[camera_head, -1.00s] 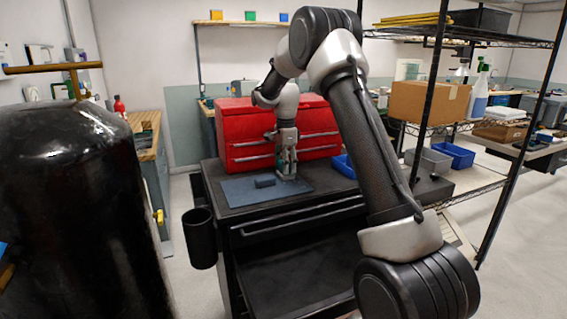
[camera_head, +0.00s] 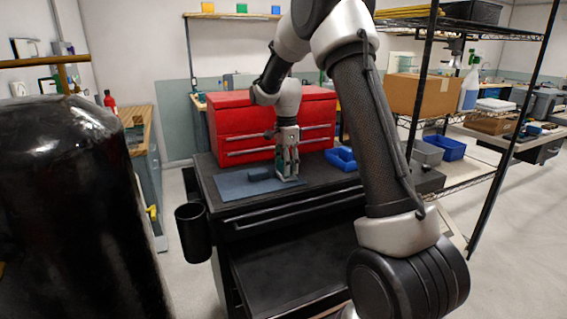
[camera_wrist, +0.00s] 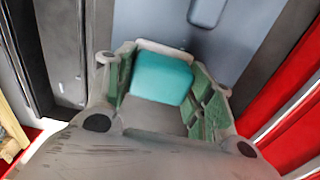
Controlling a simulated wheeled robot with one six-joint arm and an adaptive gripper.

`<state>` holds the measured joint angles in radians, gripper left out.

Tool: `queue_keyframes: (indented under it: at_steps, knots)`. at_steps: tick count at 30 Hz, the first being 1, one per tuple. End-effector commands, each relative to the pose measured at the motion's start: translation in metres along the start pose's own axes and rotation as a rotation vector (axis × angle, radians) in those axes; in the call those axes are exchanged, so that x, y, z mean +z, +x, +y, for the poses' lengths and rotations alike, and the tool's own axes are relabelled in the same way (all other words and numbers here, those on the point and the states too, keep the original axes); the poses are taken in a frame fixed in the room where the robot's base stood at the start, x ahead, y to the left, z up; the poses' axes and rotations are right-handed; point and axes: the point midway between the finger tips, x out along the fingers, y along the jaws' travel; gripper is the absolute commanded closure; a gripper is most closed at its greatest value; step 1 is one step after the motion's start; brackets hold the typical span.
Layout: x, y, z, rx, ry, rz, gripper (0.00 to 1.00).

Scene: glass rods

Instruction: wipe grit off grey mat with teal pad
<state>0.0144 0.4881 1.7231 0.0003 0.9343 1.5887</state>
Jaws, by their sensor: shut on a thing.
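My gripper (camera_head: 288,178) is low over the right end of the grey mat (camera_head: 232,188), pointing down. In the wrist view, the green-padded fingers of my gripper (camera_wrist: 160,85) are shut on the teal pad (camera_wrist: 160,72). The mat (camera_wrist: 140,18) shows beyond the pad. I cannot tell whether the pad touches the mat. A few tiny dark marks, possibly grit, show faintly on the mat near the pad in the wrist view.
A dark blue-grey block (camera_head: 258,173) lies on the mat left of my gripper. A red tool chest (camera_head: 240,120) stands close behind the mat. A blue bin (camera_head: 341,158) is to the right. A black cup holder (camera_head: 192,228) hangs on the cart's left side.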

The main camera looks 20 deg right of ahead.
Motion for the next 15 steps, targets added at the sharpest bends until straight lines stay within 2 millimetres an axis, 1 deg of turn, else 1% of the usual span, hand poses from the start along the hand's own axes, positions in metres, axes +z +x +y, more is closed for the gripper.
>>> queue_keyframes:
  at_steps: [3,8,15]
  knots:
    - [0.0,-0.001,0.008,-0.001,0.0,0.0,0.73]
    - [0.0,-0.002,0.012,-0.003,0.0,0.0,0.73]
    - [-0.001,0.0,0.033,-0.004,-0.001,0.0,0.73]
